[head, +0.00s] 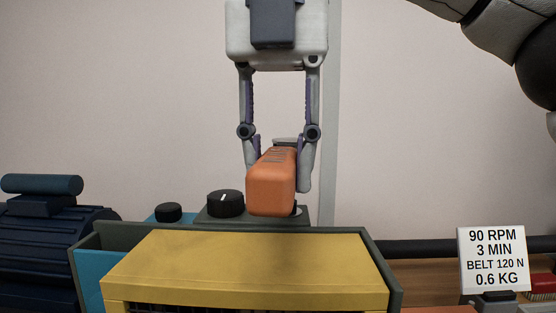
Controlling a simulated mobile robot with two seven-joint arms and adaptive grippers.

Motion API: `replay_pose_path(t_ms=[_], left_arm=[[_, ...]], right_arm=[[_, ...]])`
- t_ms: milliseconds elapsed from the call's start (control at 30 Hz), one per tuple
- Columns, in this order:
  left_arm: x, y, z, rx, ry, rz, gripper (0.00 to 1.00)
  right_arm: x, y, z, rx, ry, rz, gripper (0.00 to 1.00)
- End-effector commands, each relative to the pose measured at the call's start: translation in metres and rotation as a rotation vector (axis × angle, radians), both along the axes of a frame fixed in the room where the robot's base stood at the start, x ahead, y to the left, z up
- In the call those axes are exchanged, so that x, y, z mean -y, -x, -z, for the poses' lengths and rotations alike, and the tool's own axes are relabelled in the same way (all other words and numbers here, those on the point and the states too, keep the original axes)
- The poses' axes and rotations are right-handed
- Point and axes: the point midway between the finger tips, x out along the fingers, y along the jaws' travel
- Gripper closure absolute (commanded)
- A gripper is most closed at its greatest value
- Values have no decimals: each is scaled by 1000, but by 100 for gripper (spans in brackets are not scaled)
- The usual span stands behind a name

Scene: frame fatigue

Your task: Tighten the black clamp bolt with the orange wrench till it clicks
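The orange wrench (271,190) is between the two fingers of my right gripper (277,165), seen end-on with its thick block-like end toward me. The fingers are shut on its sides and point down; the arm link at the top right suggests this is my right arm. The wrench is just above or at a grey housing (235,216) behind the yellow box; I cannot tell whether it touches. The black clamp bolt cannot be made out for certain; a bit of dark material shows at the wrench's lower right edge. My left gripper is not in view.
A black knob (225,203) with a white mark stands close left of the wrench, and a smaller black knob (168,212) farther left. A yellow box (245,265) is in front. A dark blue motor (45,245) is at left, a sign (493,258) at right.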

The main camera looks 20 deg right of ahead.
Motion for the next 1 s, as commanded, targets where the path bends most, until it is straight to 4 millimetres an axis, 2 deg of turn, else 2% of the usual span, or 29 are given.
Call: replay_pose_path(t_ms=[433, 1000], left_arm=[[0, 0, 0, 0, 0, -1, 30], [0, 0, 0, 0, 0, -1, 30]], right_arm=[[-2, 4, -1, 2, 2, 0, 100], [-1, 3, 54, 1, 3, 0, 100]])
